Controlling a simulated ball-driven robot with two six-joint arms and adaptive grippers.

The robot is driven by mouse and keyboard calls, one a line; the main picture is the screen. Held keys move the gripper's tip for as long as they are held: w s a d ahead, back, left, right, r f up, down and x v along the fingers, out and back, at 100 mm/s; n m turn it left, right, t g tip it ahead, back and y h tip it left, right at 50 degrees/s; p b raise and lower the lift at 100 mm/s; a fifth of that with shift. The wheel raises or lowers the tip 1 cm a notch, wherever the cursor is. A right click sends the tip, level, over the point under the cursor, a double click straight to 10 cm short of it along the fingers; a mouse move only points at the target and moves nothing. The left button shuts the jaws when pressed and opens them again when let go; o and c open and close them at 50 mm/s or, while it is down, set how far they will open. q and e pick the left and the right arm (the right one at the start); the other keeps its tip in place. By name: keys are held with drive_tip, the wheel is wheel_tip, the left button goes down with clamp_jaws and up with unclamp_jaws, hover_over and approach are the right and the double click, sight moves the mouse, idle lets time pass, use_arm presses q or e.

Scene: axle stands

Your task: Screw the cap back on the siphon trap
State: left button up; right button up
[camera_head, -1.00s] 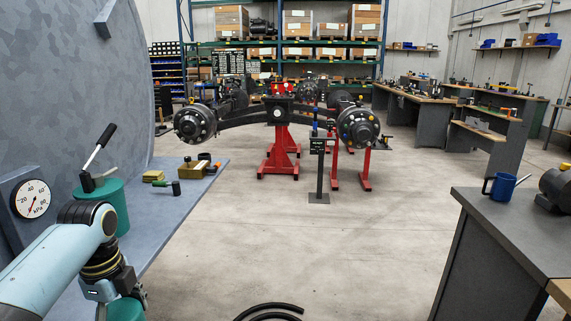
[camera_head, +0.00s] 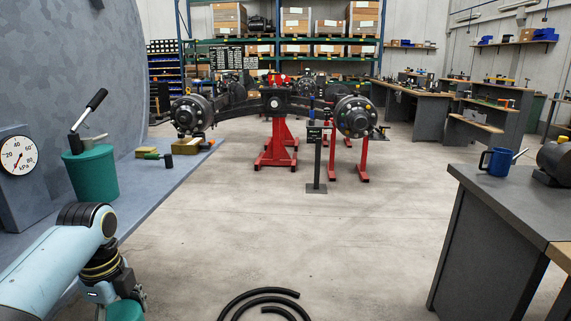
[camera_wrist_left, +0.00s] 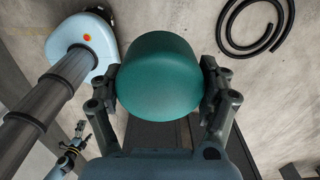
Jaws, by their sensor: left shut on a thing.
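My left gripper (camera_wrist_left: 162,92) is shut on a round teal piece (camera_wrist_left: 158,75), with one finger on each side of it. Its smooth closed face is toward the wrist camera. In the head view the same piece shows below my left gripper (camera_head: 123,296), cut off by the bottom edge. I cannot tell whether this piece is the cap or the trap. A small jointed gripper (camera_wrist_left: 80,128) at the lower left of the wrist view looks like my right one; its opening is too small to judge. No threaded trap opening is plainly visible.
A teal tub (camera_head: 92,176) with a black-handled lever stands on the grey left ledge (camera_head: 150,190), beside a pressure gauge (camera_head: 18,156). Black hoses (camera_head: 262,297) lie on the floor ahead. A workbench (camera_head: 500,190) with a blue mug (camera_head: 497,161) is at right.

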use_arm(q)
wheel_tip(320, 180, down, 14)
drive_tip(key=b, duration=1.1)
drive_tip(key=shift+s, duration=0.25)
drive_tip(key=shift+r, duration=0.1)
